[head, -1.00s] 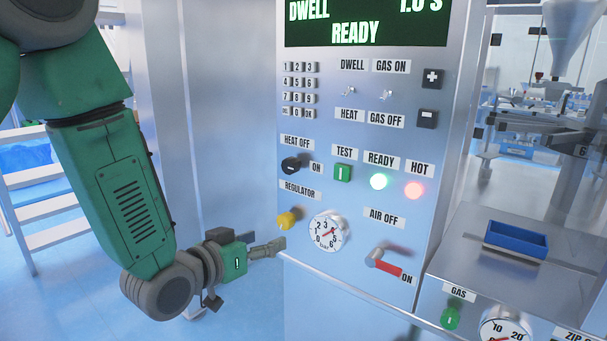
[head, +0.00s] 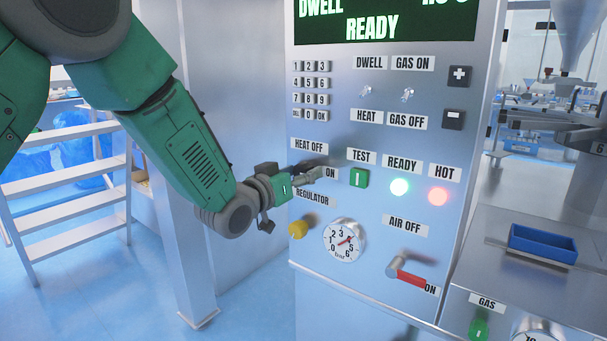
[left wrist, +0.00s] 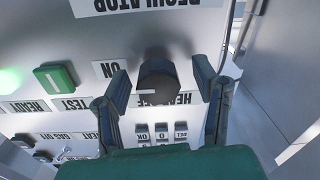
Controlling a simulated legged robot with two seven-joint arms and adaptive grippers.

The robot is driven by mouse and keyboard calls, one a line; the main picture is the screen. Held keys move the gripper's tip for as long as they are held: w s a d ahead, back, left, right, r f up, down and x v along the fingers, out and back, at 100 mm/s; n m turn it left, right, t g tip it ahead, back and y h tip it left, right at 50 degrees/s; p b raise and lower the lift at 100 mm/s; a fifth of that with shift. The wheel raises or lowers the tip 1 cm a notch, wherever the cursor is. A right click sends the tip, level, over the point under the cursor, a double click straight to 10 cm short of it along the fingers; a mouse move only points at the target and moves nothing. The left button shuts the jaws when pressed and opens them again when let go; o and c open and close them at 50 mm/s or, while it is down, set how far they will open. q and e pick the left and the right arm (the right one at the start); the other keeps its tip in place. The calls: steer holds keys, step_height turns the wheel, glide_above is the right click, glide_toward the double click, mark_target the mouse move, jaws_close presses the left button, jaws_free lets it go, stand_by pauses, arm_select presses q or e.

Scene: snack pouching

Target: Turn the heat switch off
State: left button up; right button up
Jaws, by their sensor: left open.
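In the head view my left gripper (head: 318,173) covers the knob, just below the HEAT OFF label (head: 310,146). My left gripper's two fingers (left wrist: 160,88) are open, one on each side of the knob. I cannot tell whether they touch it. My right gripper is not in view.
The panel also carries a green test button (head: 359,178), a lit ready lamp (head: 399,187), a lit red hot lamp (head: 438,196), a yellow regulator knob (head: 298,229), a gauge (head: 344,240) and a red air lever (head: 410,279). A blue tray (head: 543,244) stands at right.

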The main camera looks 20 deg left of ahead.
arm_select(q)
steer(key=shift+w+d, duration=0.1)
steer(key=shift+w, duration=0.3)
steer(key=shift+d, duration=0.2)
steer(key=c, duration=1.2)
